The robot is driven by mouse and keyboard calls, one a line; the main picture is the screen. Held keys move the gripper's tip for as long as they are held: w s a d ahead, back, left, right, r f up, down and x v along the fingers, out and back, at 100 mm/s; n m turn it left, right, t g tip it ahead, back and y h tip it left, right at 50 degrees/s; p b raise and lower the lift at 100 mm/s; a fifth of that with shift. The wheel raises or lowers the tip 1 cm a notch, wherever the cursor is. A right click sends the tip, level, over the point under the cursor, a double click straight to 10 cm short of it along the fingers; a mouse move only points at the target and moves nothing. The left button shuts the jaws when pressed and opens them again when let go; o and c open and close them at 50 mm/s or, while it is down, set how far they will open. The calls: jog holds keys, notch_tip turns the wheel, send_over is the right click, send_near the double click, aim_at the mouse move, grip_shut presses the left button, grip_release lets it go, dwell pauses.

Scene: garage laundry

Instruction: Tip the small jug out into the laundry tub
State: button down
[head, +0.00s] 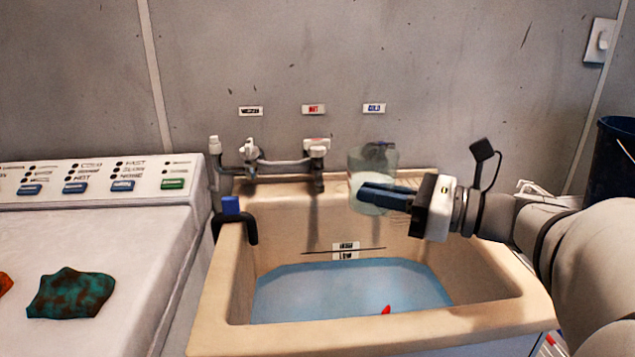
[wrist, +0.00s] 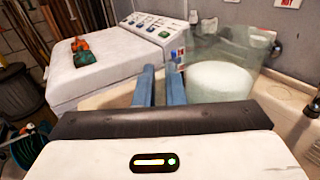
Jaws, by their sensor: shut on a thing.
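The small jug (head: 372,162) is clear, greenish and see-through. In the head view it is upright above the back rim of the cream laundry tub (head: 215,325), right of the taps. My gripper (head: 368,193) comes from the right, its blue fingers shut on the jug. In the wrist view the jug (wrist: 222,52) stands just right of the fingers (wrist: 160,72), with pale, whitish contents in its lower part. Exactly where the fingers grip it is unclear. The tub holds blue water (head: 340,290) with a small red thing (head: 386,310) in it.
Taps and pipes (head: 280,160) stand at the tub's back left, below wall labels. A black hook-shaped part with a blue block (head: 231,205) sits on the left rim. A white washer (head: 110,260) with a teal-and-rust cloth (head: 70,293) adjoins at left. A dark bin (head: 615,165) is at far right.

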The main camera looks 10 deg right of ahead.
aim_at(361, 170)
jog(key=shift+r+m+p, duration=0.25)
jog(key=shift+m+p, duration=0.05)
jog(key=shift+p, duration=0.2)
jog(key=m+g+h+p, duration=0.1)
jog(key=m+p, duration=0.1)
jog(key=p, duration=0.1)
jog(key=w+r+m+g+h+p, duration=0.1)
jog(key=m+g+p, duration=0.1)
jog(key=p, duration=0.2)
jog(key=r+m+g+h+p, duration=0.1)
jog(key=m+g+p, duration=0.1)
jog(key=p, duration=0.2)
jog(key=shift+w, duration=0.35)
jog(key=w+m+g+p, duration=0.2)
jog(key=p, duration=0.1)
jog(key=shift+w+a, duration=0.1)
jog(key=shift+w, duration=0.2)
jog(key=shift+r+h+p, duration=0.2)
jog(key=shift+h+p, duration=0.1)
jog(key=shift+p, duration=0.2)
jog(key=w+r+g+p, duration=0.1)
jog(key=p, duration=0.4)
jog(key=w+r+m+g+p, duration=0.1)
jog(key=r+p, duration=0.1)
jog(key=p, duration=0.4)
jog(key=shift+w+r+m+p, duration=0.1)
jog(key=shift+w+m+p, duration=0.1)
jog(key=shift+m+p, duration=0.1)
